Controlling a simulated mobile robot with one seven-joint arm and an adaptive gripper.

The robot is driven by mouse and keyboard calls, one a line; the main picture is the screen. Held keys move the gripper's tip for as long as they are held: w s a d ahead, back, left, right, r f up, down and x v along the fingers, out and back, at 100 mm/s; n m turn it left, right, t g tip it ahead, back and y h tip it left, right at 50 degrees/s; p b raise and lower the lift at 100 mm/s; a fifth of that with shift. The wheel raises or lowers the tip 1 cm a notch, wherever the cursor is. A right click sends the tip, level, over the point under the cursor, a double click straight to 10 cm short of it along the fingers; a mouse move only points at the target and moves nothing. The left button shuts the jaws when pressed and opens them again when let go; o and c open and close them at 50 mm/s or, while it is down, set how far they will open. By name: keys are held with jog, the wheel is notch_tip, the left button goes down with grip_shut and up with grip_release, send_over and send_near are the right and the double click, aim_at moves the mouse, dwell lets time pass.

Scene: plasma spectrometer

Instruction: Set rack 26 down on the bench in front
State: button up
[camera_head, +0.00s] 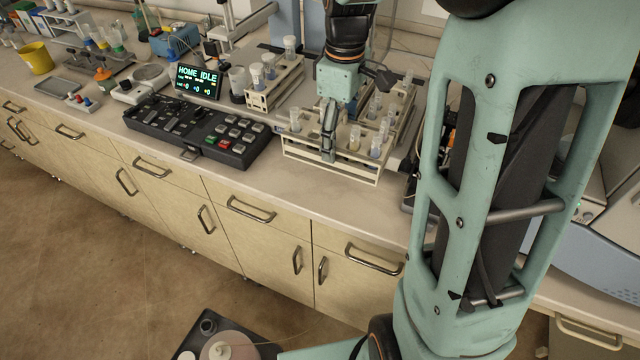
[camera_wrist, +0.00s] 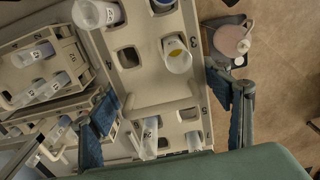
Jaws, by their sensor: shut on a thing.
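A cream rack (camera_head: 345,172) with several capped or open tubes is at the front edge of the bench (camera_head: 240,190) in the head view. My gripper (camera_head: 329,146) points down and is shut on this rack. In the wrist view the rack (camera_wrist: 150,92) lies between the two fingers of my gripper (camera_wrist: 168,108), with numbered square holes and several tubes in it. Whether the rack's underside touches the bench is hard to tell.
A second tube rack (camera_head: 272,92) stands behind to the left, and another (camera_head: 402,112) stands close behind the held rack. A black control box (camera_head: 198,130) with buttons is to the left, with a lit display (camera_head: 198,80) behind it. A narrow bench strip in front is clear.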

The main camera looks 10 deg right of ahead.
notch_tip(320, 180, down, 11)
jog(key=shift+f, duration=0.2)
dwell(0.4)
jog(key=shift+f+b, duration=0.25)
jog(key=shift+b, duration=0.05)
jog(key=o, duration=1.5)
jog(key=shift+r, duration=0.1)
jog(key=shift+r, duration=0.1)
notch_tip(320, 180, up, 12)
jog(key=shift+r+p, duration=0.1)
jog(key=shift+p, duration=0.25)
